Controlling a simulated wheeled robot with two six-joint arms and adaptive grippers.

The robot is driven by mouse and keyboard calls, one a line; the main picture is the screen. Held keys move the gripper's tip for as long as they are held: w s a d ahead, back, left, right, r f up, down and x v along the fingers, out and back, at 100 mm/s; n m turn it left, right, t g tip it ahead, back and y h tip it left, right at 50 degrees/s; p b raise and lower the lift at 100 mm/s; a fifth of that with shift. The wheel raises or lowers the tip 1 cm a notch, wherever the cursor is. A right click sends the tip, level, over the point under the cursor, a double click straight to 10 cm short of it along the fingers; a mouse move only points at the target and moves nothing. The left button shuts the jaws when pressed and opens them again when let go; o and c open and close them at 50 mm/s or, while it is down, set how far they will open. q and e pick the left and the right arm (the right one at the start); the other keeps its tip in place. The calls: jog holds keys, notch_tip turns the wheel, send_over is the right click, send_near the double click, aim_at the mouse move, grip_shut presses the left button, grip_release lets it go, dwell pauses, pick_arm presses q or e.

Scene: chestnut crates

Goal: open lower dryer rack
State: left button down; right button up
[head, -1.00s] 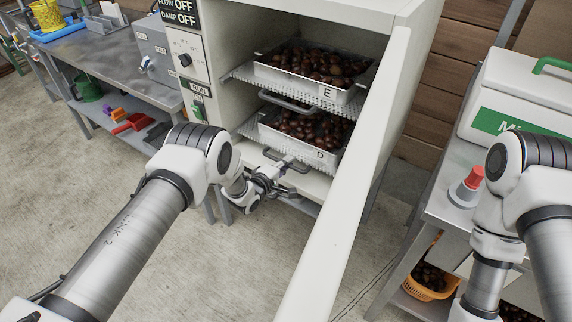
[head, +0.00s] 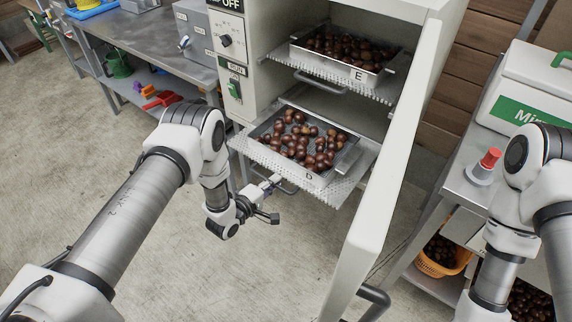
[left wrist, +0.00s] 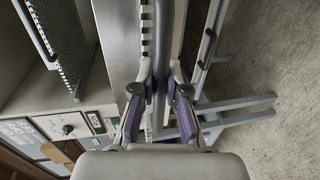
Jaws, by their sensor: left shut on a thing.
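The lower dryer rack (head: 343,187) is a perforated metal shelf. It sticks out of the front of the open dryer and carries tray D (head: 312,180), which holds chestnuts. My left gripper (head: 272,184) is at the rack's front edge, shut on the rack handle (head: 287,188). In the left wrist view the left gripper's fingers (left wrist: 161,88) close on both sides of the grey handle bar (left wrist: 158,50). My right arm shows at the right edge of the head view, but its gripper is out of the picture.
The upper rack (head: 350,86) carries tray E (head: 340,63) with chestnuts and sits further in. The open dryer door (head: 388,170) stands to the right of the racks. A bench with a red-topped object (head: 489,160) is at the right. The floor in front is clear.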

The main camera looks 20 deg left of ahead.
pick_arm(q)
jog(key=shift+f+p+v, duration=0.2)
jog(key=shift+f+v, duration=0.05)
jog(key=shift+v, duration=0.9)
jog(key=shift+f+p+v, duration=0.15)
jog(key=shift+f+v, duration=0.1)
jog(key=shift+v, duration=0.85)
jog(key=shift+s, duration=0.1)
jog(key=c, duration=1.2)
grip_release()
jog(key=v, duration=1.2)
